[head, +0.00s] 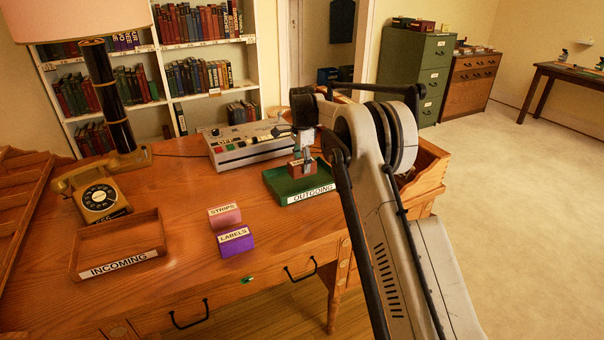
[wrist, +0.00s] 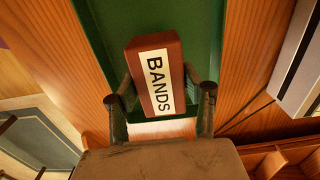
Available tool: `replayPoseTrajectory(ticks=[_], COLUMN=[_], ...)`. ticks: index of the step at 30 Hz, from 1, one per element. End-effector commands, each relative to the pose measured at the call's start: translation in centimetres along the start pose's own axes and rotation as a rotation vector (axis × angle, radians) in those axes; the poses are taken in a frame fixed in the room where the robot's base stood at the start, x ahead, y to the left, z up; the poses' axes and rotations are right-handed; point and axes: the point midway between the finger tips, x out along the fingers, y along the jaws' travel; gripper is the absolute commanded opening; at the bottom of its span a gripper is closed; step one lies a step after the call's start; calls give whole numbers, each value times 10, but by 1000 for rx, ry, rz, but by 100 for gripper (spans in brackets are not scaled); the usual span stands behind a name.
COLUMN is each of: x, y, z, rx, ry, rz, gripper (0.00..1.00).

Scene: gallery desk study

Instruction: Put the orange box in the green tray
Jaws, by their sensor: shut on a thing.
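The orange box, brownish-orange with a white BANDS label, is at the green tray (head: 293,200) in the head view (head: 301,168). In the wrist view the box (wrist: 157,78) sits between my two fingers, over the green tray floor (wrist: 200,28). My gripper (wrist: 159,84) is shut on its sides; in the head view it comes down from above (head: 305,155). The box is within the tray's outline and low; I cannot tell whether it touches the floor. The tray has a white OUTGOING label on its front.
A grey console (head: 245,147) stands just behind the tray. A pink STRIPS box (head: 224,216) and a purple LABELS box (head: 236,243) are to the left on the desk. A wooden INCOMING tray (head: 105,240) and a telephone (head: 97,193) are farther left.

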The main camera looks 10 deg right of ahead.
Motion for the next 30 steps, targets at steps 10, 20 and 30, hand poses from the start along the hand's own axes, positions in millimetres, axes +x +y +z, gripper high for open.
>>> replayPoseTrajectory(ticks=[10, 20, 30], x=[38, 41, 41], y=[0, 0, 0], z=[0, 1, 1], rx=[0, 0, 0], ry=[0, 0, 0], rz=[0, 0, 0], gripper=[14, 14, 62])
